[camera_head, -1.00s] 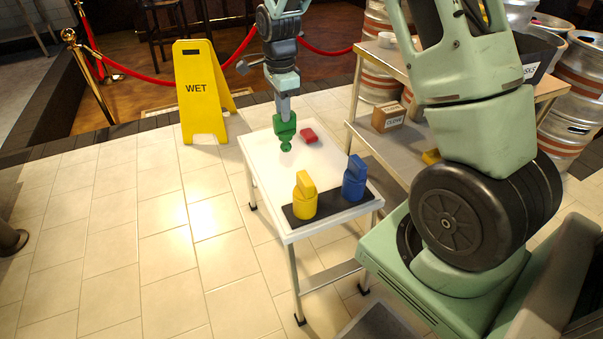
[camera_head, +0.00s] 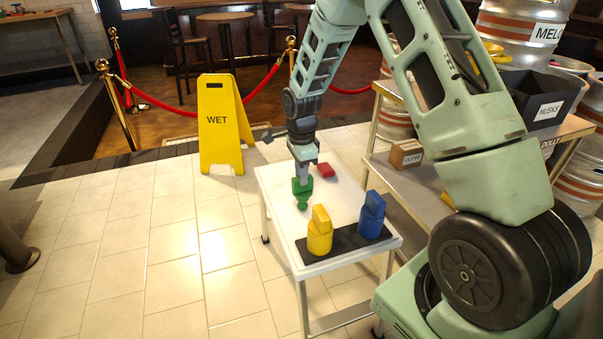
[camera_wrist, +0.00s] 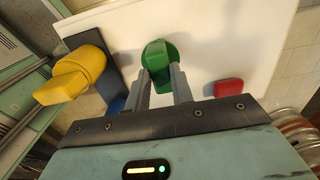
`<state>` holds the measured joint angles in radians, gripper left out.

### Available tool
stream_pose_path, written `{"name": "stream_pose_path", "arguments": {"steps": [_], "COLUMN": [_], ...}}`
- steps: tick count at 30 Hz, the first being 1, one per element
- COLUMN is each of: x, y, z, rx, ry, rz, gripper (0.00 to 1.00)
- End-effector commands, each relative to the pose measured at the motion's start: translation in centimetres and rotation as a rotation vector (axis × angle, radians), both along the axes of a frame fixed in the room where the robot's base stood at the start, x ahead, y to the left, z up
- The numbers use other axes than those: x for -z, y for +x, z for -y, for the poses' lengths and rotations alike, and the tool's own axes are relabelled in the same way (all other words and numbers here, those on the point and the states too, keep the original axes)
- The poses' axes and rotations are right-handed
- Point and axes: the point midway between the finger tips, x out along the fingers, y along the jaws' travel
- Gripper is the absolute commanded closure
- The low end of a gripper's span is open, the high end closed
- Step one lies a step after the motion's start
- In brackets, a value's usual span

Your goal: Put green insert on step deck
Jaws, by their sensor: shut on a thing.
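The green insert (camera_head: 303,193) is a green piece with a narrower knob at its lower end. My gripper (camera_head: 302,178) points down and is shut on its upper part. In the wrist view the insert (camera_wrist: 158,50) sits between the two grey fingers (camera_wrist: 160,72). The white-topped stand, seemingly the step deck (camera_head: 277,185), is under the insert. I cannot tell whether the insert touches the white top.
A yellow insert (camera_head: 320,232) and a blue insert (camera_head: 371,216) stand on a black strip (camera_head: 345,241) at the stand's near edge. A red piece (camera_head: 325,170) lies behind the green insert. A shelved cart (camera_head: 420,180) stands at right. Bare white top lies around the green insert.

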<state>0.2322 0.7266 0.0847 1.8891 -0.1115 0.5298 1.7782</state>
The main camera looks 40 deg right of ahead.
Motion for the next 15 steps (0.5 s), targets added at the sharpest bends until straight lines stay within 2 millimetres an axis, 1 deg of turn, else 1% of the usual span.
{"name": "stream_pose_path", "arguments": {"steps": [5, 6, 7, 8, 15], "x": [0.34, 0.25, 0.25, 0.25, 0.22], "y": [-0.01, -0.01, -0.01, -0.02, -0.02], "z": [0.02, 0.03, 0.04, 0.03, 0.02], "rx": [0.0, 0.001, 0.001, 0.0, 0.0], "ry": [-0.001, -0.001, -0.001, 0.0, 0.0], "rz": [0.0, 0.0, 0.0, 0.0, -0.001], "gripper": [1.0, 0.66, 0.58, 0.55, 0.55]}}
